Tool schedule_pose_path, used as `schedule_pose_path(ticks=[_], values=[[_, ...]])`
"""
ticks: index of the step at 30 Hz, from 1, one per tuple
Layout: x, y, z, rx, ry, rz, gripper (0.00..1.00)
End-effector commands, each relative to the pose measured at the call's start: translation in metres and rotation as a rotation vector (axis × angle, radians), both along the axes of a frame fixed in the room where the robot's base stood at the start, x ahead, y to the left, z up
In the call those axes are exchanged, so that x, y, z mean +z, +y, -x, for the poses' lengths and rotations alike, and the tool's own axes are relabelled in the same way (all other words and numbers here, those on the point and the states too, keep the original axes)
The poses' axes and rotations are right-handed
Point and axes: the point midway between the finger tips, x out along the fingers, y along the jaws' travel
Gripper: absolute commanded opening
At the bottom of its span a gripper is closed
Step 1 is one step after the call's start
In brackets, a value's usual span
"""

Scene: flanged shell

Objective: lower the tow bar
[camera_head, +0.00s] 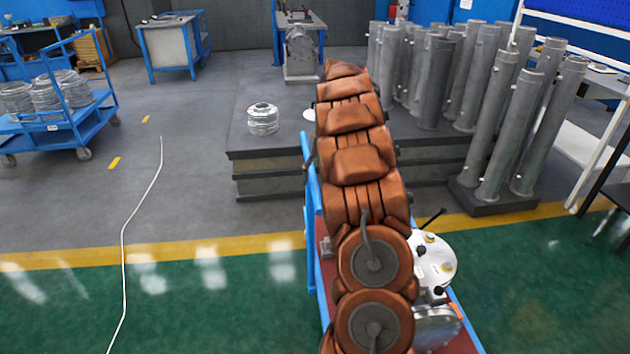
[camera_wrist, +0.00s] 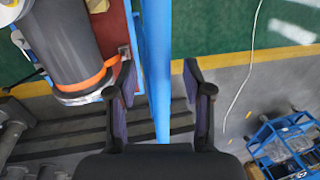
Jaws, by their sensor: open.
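A blue bar, which looks like the tow bar (camera_head: 311,180), rises at the far left of a cart with a red deck. My arm hides part of it. In the wrist view the blue bar (camera_wrist: 158,65) runs down the picture between the fingers of my gripper (camera_wrist: 163,105). My gripper is open, with one finger on each side of the bar. A gap shows on both sides, and I see no contact. My gripper is hidden behind my arm in the head view.
The cart carries a grey cylinder (camera_wrist: 62,40) with an orange band, close to the left finger. A low dark platform (camera_head: 260,178) with a round clear-metal part (camera_head: 263,118) stands beyond. Grey tubes (camera_head: 515,130) stand right. The green floor (camera_head: 190,300) at left is clear except for a white cable (camera_head: 123,250).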

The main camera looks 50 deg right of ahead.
Motion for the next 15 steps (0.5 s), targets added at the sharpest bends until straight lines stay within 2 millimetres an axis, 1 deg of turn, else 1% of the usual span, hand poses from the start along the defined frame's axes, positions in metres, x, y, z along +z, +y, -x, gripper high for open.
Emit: schedule_pose_path(ticks=[3,6,14,15], values=[[-0.0096,0.0014,-0.0002,-0.002,0.001,-0.002,0.51],[-0.0131,0.0012,-0.0011,-0.001,-0.001,0.001,0.51],[-0.0144,0.0016,-0.0017,-0.002,-0.002,0.002,0.51],[-0.0144,0.0016,-0.0017,-0.002,-0.002,0.002,0.49]])
